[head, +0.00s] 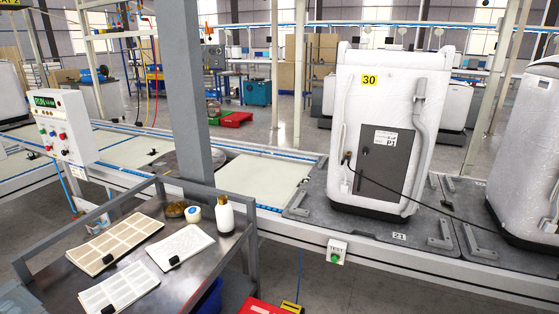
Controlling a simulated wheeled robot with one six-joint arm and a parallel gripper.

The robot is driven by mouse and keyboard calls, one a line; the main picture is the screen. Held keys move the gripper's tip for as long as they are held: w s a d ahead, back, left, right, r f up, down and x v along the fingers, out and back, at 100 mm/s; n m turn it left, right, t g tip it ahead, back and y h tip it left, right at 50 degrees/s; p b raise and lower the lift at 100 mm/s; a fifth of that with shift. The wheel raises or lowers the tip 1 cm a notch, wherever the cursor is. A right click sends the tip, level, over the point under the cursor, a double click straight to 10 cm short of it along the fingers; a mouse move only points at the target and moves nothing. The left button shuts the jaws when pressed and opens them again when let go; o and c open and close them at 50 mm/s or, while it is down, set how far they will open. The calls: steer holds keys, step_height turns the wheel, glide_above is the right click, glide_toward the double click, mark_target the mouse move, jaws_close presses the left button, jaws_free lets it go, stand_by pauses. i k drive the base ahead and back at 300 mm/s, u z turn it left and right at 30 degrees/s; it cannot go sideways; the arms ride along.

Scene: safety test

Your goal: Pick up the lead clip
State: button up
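A small dark clip-like end with a brownish tip (346,158) sits at the left edge of the dark panel (385,165) on the white unit marked 30 (376,105). It looks like the lead clip, but it is too small to make out its jaws. A black lead (430,206) runs from it across the panel and right towards a second white unit (525,160). Small black clips also lie on the paper sheets, one on the middle sheet (174,260). My gripper is not in view.
A metal cart (205,268) stands at the front left with paper sheets, a white bottle (224,218) and a small jar (193,215). A grey post (188,80) rises behind it. The conveyor (265,178) crosses the middle. A TEST button box (337,252) is on its front edge.

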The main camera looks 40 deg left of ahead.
mark_target(347, 155)
steer(key=u, duration=0.25)
steer(key=i, duration=2.2)
steer(key=u, duration=1.5)
